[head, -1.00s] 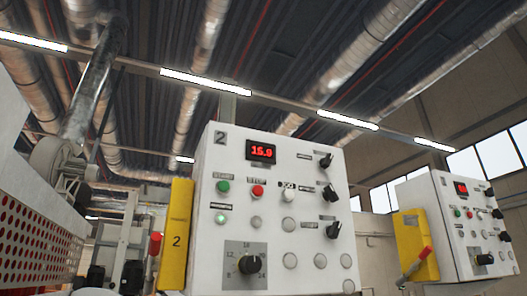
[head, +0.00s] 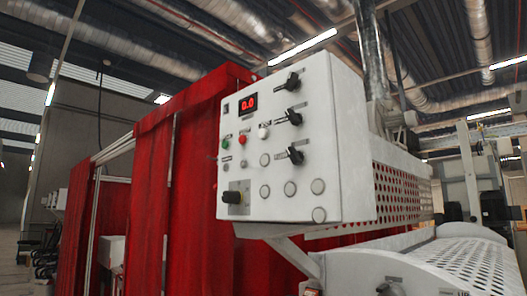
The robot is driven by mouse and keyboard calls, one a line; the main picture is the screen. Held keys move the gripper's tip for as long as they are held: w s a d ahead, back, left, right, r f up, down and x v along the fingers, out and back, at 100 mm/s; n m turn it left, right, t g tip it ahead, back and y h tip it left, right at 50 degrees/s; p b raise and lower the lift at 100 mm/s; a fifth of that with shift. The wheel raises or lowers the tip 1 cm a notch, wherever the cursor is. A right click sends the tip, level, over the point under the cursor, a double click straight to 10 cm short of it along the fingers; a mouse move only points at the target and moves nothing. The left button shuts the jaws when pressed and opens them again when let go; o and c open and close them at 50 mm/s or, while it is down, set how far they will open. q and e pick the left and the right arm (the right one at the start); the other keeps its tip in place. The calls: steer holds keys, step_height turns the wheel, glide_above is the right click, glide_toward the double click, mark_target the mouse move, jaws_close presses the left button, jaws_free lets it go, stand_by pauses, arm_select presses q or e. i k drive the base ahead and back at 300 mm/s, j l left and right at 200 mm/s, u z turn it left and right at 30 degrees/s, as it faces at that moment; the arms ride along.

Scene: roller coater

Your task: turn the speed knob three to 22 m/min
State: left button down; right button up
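A white control panel (head: 290,140) hangs in the middle of the head view, seen from its right side and from below. Its red display (head: 248,102) reads 0.0. A black knob on a grey dial plate (head: 237,197) is at the panel's lower left; its scale is too small to read. The number label (head: 226,108) at the panel's top left is also too small to read, so I cannot tell whether this is the panel with speed knob three. Neither of my grippers is in view.
Red curtains (head: 198,150) hang behind and left of the panel. A perforated white guard (head: 402,190) and a machine cover (head: 455,262) are at the right. Small white boxes (head: 57,198) stand far left. The floor shows at lower left.

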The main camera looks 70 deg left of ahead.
mark_target(236, 198)
steer(key=u, duration=2.1)
